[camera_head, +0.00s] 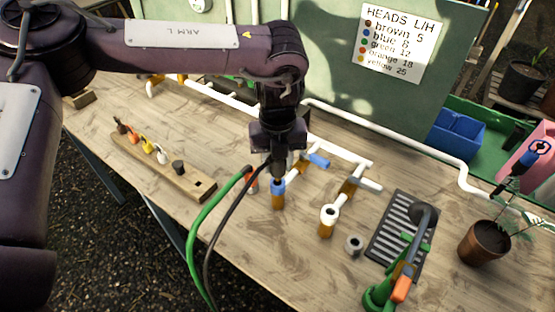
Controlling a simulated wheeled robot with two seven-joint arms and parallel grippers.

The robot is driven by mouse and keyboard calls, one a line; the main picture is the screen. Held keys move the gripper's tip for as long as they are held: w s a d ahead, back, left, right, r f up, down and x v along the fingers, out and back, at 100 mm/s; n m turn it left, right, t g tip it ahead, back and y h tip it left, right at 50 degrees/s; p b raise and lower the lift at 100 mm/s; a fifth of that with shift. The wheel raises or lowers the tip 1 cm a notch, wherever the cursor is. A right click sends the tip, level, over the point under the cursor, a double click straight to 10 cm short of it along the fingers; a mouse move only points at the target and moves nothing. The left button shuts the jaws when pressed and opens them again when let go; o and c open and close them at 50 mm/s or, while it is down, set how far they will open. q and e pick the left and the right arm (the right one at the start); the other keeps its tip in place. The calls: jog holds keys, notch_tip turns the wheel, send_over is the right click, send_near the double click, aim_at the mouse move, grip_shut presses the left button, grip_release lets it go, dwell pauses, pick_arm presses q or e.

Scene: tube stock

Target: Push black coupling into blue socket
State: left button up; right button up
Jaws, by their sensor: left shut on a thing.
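My left gripper (278,162) points down over the middle of the table and is shut on the dark coupling (278,182). The coupling is mostly hidden by the fingers. A black hose (226,190) runs from near the fingers down to the table's front edge. The blue socket (278,193), on an upright brown-orange stub, is directly below the gripper. The coupling's lower end meets the socket's top in the picture; I cannot tell how deep it sits. My right gripper is not in view.
A green hose (207,213) ends beside an orange-ringed socket (251,184) just left. White pipework (343,150) lies behind and right. A wooden rack (190,178) with small coloured heads is at left.

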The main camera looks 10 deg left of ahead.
pick_arm(q)
jog(key=shift+f+b, duration=0.7)
jog(key=shift+f, duration=1.2)
dwell(1.4)
jog(key=o, duration=1.1)
jog(key=shift+c, duration=0.2)
